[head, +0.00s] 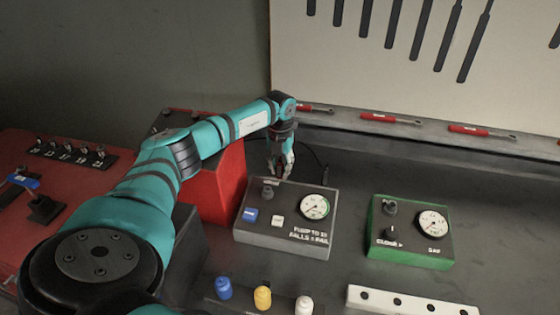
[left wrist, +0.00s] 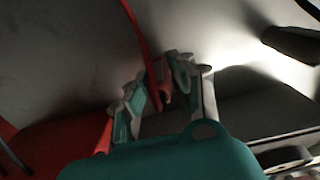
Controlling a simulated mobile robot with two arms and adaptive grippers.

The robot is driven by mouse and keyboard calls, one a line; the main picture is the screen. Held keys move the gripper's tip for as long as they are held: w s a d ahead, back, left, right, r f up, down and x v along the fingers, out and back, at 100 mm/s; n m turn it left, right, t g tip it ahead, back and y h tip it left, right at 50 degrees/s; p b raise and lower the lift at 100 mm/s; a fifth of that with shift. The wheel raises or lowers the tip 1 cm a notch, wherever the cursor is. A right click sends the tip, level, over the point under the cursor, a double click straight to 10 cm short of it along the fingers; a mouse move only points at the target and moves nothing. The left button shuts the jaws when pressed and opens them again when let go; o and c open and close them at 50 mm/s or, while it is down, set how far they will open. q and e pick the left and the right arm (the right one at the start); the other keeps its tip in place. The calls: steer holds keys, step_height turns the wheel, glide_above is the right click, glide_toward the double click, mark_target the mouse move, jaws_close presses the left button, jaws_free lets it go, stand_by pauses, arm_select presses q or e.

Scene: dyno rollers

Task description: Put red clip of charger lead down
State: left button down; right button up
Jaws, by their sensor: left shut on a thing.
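My left gripper (head: 281,170) reaches down just behind the grey gauge box (head: 285,238), near the right side of a red box. In the left wrist view its fingers (left wrist: 160,92) are shut on the red clip (left wrist: 165,98) of the charger lead. A red cable (left wrist: 138,32) runs up and away from the clip. In the head view the clip is too small and covered to make out clearly. I cannot tell whether it touches the surface below. My right gripper is not in view.
The red box (head: 222,182) stands left of the gripper. A green gauge box (head: 410,232) stands to the right. Red-handled tools (head: 390,118) lie on the back ledge. Blue, yellow and white knobs (head: 263,297) are at the front. The dark bench (head: 365,170) between is clear.

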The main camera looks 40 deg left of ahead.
mark_target(280, 162)
arm_select(q)
steer(key=shift+f, duration=0.15)
steer(key=c, duration=1.1)
jaws_free()
steer(key=shift+c, duration=0.2)
steer(key=shift+r, duration=0.7)
step_height(280, 162, up, 11)
steer(key=b, duration=0.3)
